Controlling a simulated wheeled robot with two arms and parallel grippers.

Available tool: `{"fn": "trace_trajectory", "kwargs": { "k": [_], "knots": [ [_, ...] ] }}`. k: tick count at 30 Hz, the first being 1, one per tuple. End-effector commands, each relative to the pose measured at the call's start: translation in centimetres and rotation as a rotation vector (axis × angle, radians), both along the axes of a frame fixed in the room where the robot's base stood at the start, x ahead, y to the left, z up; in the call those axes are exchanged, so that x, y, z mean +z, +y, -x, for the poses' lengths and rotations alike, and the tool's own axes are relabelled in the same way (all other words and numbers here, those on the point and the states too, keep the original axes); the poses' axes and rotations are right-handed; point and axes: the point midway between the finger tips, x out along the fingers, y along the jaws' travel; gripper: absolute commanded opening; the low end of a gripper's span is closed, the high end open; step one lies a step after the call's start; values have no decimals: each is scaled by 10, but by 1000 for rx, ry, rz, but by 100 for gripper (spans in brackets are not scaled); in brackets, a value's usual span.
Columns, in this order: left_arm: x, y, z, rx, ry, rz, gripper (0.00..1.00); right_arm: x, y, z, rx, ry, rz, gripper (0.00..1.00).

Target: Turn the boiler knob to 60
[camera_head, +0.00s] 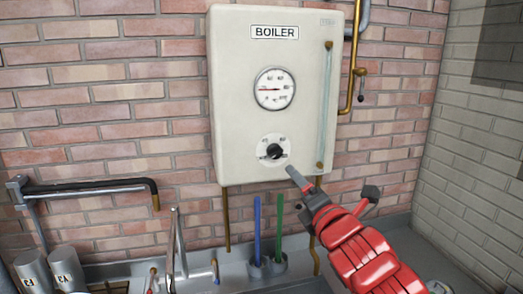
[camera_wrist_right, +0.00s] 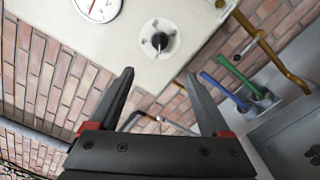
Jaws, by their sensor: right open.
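The boiler (camera_head: 235,120) is a cream box on the brick wall, labelled BOILER. Its black knob (camera_head: 275,152) sits on a white round dial low on the front, and it also shows in the right wrist view (camera_wrist_right: 160,40). The knob's exact setting is too small to read. Above it is a round gauge (camera_head: 273,89) with a red needle. My right gripper (camera_head: 332,183) is open and empty, below and right of the knob in the head view. In the right wrist view its fingers (camera_wrist_right: 159,100) are spread apart, with the knob beyond them, untouched. My left gripper is out of view.
Brass pipes (camera_head: 354,80) run along the boiler's right side and below it. A blue and a green handle (camera_head: 279,225) stand under the boiler. A black-and-metal tap (camera_head: 90,188) and metal cups (camera_head: 66,268) are at the left. The space before the knob looks clear.

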Motion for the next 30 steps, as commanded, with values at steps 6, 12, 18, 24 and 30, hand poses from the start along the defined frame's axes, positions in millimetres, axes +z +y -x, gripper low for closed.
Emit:
{"fn": "trace_trajectory", "kwargs": {
  "k": [6, 12, 18, 24, 30],
  "knots": [
    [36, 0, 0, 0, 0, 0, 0, 7, 9, -22, 5, 6, -2, 81],
    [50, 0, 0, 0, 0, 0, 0, 3, 21, -59, 2, 6, -2, 81],
    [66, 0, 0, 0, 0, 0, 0, 4, 32, -93, 4, 2, -7, 81],
    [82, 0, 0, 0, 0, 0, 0, 5, 41, -125, 3, 1, -5, 81],
    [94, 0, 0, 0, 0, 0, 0, 4, 48, -149, 2, -1, -7, 81]
  ]
}}
